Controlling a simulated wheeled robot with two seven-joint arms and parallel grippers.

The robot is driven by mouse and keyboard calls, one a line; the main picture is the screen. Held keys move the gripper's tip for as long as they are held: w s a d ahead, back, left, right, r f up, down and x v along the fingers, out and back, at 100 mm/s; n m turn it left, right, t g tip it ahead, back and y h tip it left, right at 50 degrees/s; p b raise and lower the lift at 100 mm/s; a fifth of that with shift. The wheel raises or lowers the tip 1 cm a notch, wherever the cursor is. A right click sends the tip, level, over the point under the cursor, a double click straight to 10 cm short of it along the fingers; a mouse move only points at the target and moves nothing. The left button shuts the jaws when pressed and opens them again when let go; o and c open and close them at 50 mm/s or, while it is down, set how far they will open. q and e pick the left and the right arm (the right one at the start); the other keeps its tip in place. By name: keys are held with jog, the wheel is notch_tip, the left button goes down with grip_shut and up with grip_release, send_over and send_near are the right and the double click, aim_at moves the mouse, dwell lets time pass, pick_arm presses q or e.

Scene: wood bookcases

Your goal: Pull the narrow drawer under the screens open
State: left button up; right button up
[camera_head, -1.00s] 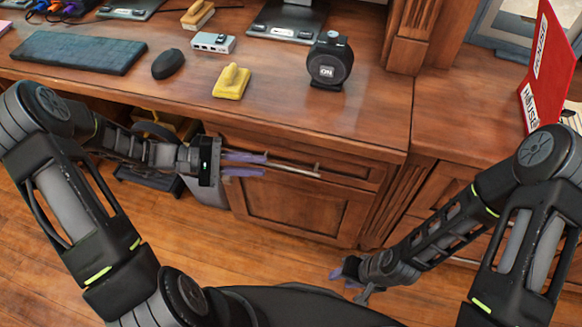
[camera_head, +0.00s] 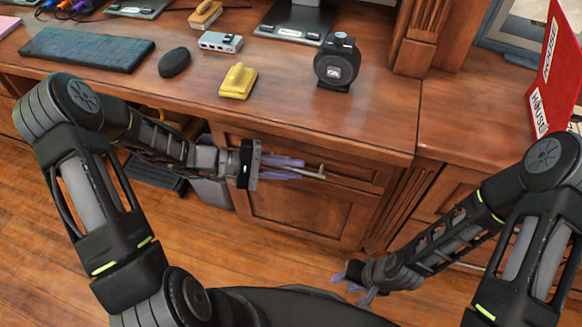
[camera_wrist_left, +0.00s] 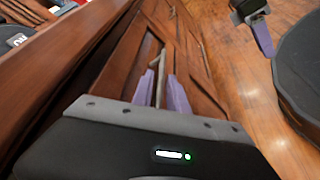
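The narrow drawer (camera_head: 345,170) is a wood front under the desk top, above a larger panelled door, and looks flush with the cabinet. Its metal bar handle (camera_head: 312,175) runs along the front; in the left wrist view the handle (camera_wrist_left: 160,72) points away between my fingers. My left gripper (camera_head: 302,168) has its two purple fingers on either side of the bar, apart, with small gaps visible in the left wrist view (camera_wrist_left: 162,80). My right gripper (camera_head: 345,281) is low over the floor, empty, its purple fingertips apart.
The wood floor (camera_head: 270,245) before the cabinet is clear.

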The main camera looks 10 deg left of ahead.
pick_arm(q)
jog(key=shift+c, duration=0.2)
grip_shut()
dwell(1.1)
